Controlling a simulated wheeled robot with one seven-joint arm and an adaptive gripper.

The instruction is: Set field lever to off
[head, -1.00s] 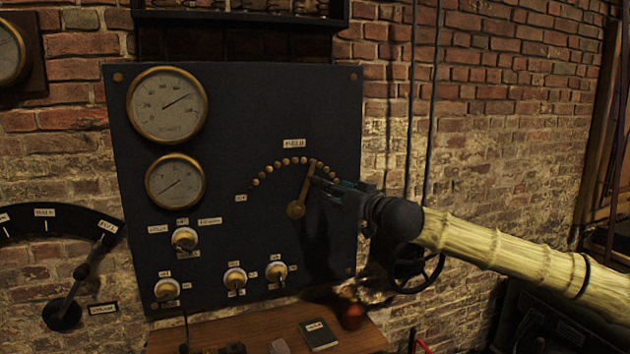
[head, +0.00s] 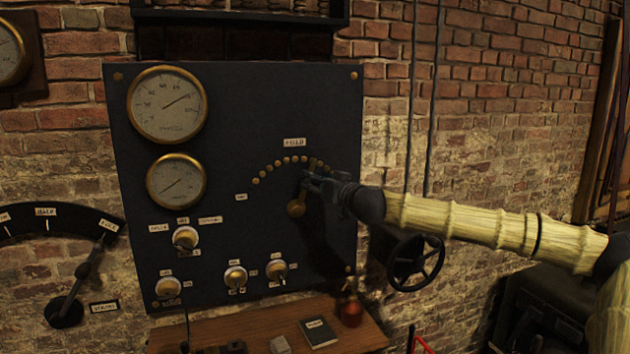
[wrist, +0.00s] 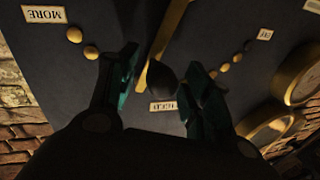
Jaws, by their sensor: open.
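The brass field lever (head: 297,208) is on the dark panel, its pivot below an arc of brass studs (head: 294,160). Its upper part is mostly hidden by my gripper (head: 308,180) in the head view. In the wrist view the brass lever arm (wrist: 166,38) ends in a dark knob (wrist: 161,78). My gripper (wrist: 160,65) is open, with one teal-padded finger on each side of the knob. I cannot tell whether either finger touches it. The "off" label (head: 241,197) is at the arc's left end; a "FIELD" label (head: 294,142) is above the arc.
Two round gauges (head: 167,105) and several small knobs (head: 185,238) fill the panel's left and lower parts. A black handwheel (head: 415,262) is at the lower right. A wooden shelf (head: 260,332) is below. The panel between off label and lever is clear.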

